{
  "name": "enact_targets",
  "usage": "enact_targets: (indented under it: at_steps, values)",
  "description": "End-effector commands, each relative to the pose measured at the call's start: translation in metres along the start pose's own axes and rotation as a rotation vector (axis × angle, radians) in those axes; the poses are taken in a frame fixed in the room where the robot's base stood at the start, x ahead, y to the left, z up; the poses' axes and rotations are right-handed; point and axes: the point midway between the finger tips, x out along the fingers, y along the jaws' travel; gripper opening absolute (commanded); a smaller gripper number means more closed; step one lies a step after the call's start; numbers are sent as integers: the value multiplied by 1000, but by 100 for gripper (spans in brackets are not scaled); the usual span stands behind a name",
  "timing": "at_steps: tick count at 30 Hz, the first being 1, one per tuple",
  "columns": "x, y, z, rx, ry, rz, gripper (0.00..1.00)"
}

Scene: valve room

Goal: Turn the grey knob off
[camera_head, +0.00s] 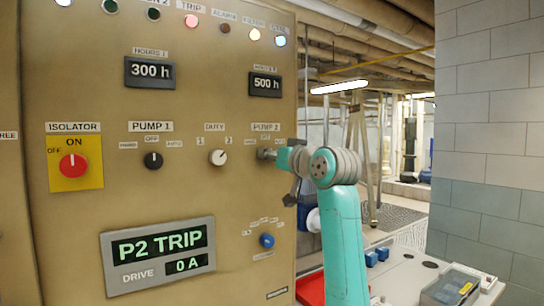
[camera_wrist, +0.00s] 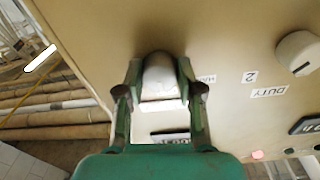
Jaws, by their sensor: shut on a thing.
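The grey knob (camera_head: 264,153) sits under the PUMP 2 label on the beige control panel (camera_head: 110,100). My gripper (camera_head: 274,154) reaches it from the right and hides part of the knob and its labels. In the wrist view the knob (camera_wrist: 159,72) is between the two fingers of my gripper (camera_wrist: 159,78), which are shut on its sides. I cannot read clearly which position the knob points to.
A white DUTY knob (camera_head: 218,157) and a black PUMP 1 knob (camera_head: 153,160) are to the left. A red isolator knob (camera_head: 73,165) is on a yellow plate. A blue knob (camera_head: 267,240) is below. The display (camera_head: 160,250) reads P2 TRIP.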

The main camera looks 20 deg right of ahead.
Motion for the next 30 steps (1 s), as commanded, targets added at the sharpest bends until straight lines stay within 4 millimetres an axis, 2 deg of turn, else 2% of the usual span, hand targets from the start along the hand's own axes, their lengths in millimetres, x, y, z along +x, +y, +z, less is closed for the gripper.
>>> enact_targets:
  at_steps: [3,4,6,15,19,23,30]
  values:
    - [0,0,1,1,-2,0,2]
    - [0,0,1,1,-2,0,44]
    - [0,0,1,1,-2,0,62]
    - [0,0,0,1,-1,0,62]
    - [-7,0,0,1,1,0,62]
    - [-26,0,0,1,2,1,62]
    - [-74,1,0,0,2,2,62]
